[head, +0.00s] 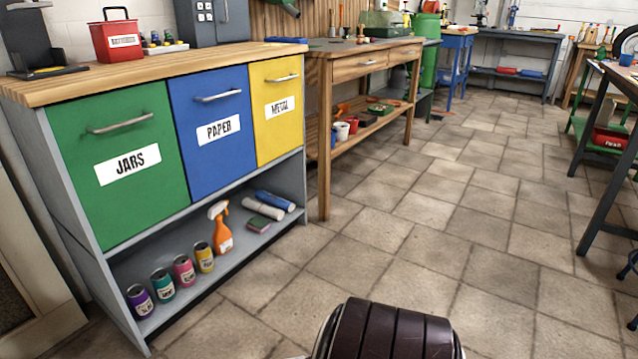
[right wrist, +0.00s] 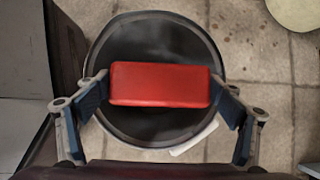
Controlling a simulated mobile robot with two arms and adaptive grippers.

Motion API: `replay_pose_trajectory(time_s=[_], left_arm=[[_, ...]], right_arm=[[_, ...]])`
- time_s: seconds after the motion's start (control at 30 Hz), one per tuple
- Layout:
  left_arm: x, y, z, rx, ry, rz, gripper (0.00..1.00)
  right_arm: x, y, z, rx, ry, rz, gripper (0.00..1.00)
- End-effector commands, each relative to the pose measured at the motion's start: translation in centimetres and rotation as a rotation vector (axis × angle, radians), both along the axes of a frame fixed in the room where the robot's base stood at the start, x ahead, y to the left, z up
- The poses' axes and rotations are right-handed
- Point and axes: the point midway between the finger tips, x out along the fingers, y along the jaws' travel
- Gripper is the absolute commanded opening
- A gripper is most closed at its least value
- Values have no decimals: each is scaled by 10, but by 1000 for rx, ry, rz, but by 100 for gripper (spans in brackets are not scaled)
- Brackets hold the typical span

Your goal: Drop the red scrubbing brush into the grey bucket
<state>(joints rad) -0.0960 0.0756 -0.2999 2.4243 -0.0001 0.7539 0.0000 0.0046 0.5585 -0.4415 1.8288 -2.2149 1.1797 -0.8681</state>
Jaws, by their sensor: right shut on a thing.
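In the right wrist view, the red scrubbing brush (right wrist: 160,84) is held crosswise between the two fingers of my right gripper (right wrist: 162,92). The fingers press on its left and right ends. Behind the brush is the round grey bucket (right wrist: 152,136), its dark inside facing me. How far the brush is above the rim I cannot tell. The head view shows neither gripper, nor the brush or bucket.
A cabinet with green, blue and yellow fronts (head: 130,165) stands at left in the head view, with cans and a spray bottle (head: 221,230) on its low shelf. A wooden workbench (head: 340,68) stands beyond. The tiled floor (head: 440,210) in the middle is clear.

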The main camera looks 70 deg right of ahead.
Motion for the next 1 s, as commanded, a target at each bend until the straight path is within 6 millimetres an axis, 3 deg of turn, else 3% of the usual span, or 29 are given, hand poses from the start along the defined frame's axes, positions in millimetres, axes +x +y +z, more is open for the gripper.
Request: replay_pose_trajectory(time_s=[0.17,0.53,1.0], left_arm=[[0,0,0,0,0,0,40],[0,0,0,0,0,0,40],[0,0,0,0,0,0,40]], right_arm=[[0,0,0,1,0,0,100],[-1,-4,5,-1,-2,1,100],[-14,-51,80,-5,-1,2,100]])
